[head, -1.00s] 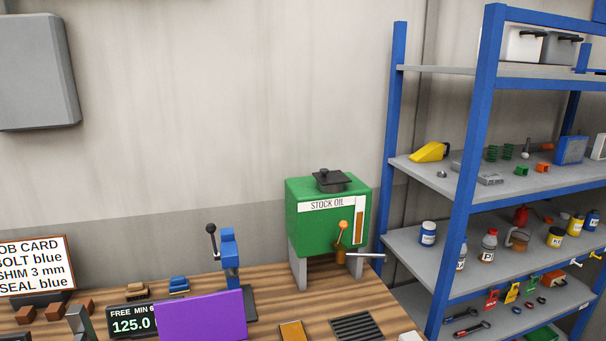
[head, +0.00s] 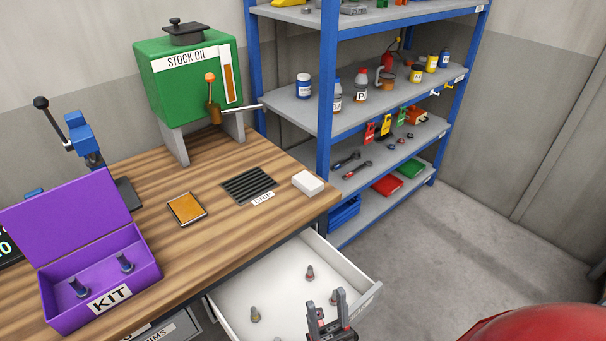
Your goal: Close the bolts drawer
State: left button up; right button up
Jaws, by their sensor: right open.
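The white bolts drawer (head: 250,290) is pulled out from under the right end of the workbench (head: 160,205). Several bolts (head: 310,273) stand apart inside it. My right gripper (head: 325,300) is open, with its fingers pointing up in the picture. It appears over the near part of the drawer, close to the front panel (head: 358,303). I cannot tell whether it touches the drawer. No bolt shows between its fingers. My left gripper is out of view.
A purple KIT box (head: 140,265) with its lid up holds two bolts. A green STOCK OIL tank (head: 190,75), an orange pad (head: 187,208), a drip grate (head: 248,185) and a white block (head: 308,183) are on the bench. Blue shelving (head: 327,80) stands behind right. Floor (head: 440,240) is clear.

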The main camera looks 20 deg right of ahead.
aim_at(275, 284)
jog(key=k+j+z, duration=0.1)
jog(key=z, duration=0.35)
jog(key=k+z, duration=0.4)
jog(key=i, duration=0.1)
